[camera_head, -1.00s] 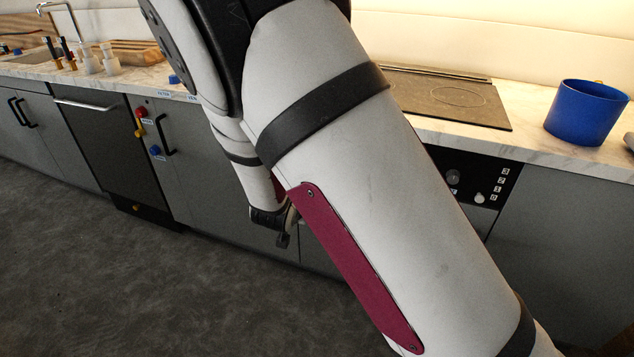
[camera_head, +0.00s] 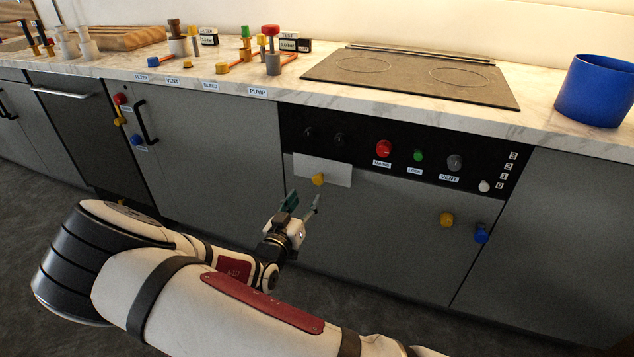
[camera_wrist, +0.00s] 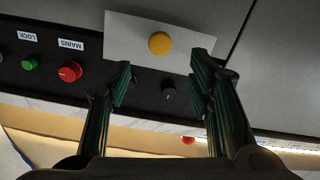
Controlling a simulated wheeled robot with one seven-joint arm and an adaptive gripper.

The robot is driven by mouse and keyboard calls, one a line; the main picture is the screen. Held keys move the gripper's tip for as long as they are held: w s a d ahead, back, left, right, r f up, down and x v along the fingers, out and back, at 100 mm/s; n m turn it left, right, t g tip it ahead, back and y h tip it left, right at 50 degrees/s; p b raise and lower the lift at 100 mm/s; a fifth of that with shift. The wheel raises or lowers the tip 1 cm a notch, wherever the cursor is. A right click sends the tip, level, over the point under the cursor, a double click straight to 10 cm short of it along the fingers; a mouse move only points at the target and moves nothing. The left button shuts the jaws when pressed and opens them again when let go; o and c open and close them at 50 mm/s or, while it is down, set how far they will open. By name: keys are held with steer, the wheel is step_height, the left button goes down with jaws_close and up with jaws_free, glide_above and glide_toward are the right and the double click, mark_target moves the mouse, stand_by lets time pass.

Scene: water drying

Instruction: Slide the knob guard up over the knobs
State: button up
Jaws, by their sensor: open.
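The knob guard, a pale rectangular plate (camera_head: 340,176) with a yellow handle knob (camera_head: 318,179), sits across the lower edge of the black control panel. Two dark knobs (camera_head: 308,132) (camera_head: 340,138) are uncovered above it. My gripper (camera_head: 303,203) is open and empty, in front of the cabinet and a little below and left of the yellow knob. The wrist view is upside down: the plate (camera_wrist: 126,37) and yellow knob (camera_wrist: 159,43) lie at the top, beyond the open fingertips (camera_wrist: 161,75). One dark knob (camera_wrist: 168,89) shows between the fingers.
The panel also carries a red MAINS knob (camera_head: 383,148), a green LOCK knob (camera_head: 418,155) and a grey VENT knob (camera_head: 454,162). Yellow (camera_head: 447,219) and blue (camera_head: 481,233) knobs stick out lower right. The counter above holds a cooktop (camera_head: 415,78) and blue pot (camera_head: 593,92).

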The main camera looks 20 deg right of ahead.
mark_target(317, 181)
steer(key=b+x, duration=0.1)
steer(key=x, duration=0.9)
steer(key=shift+d+b, duration=0.1)
steer(key=shift+b, duration=0.2)
jaws_close()
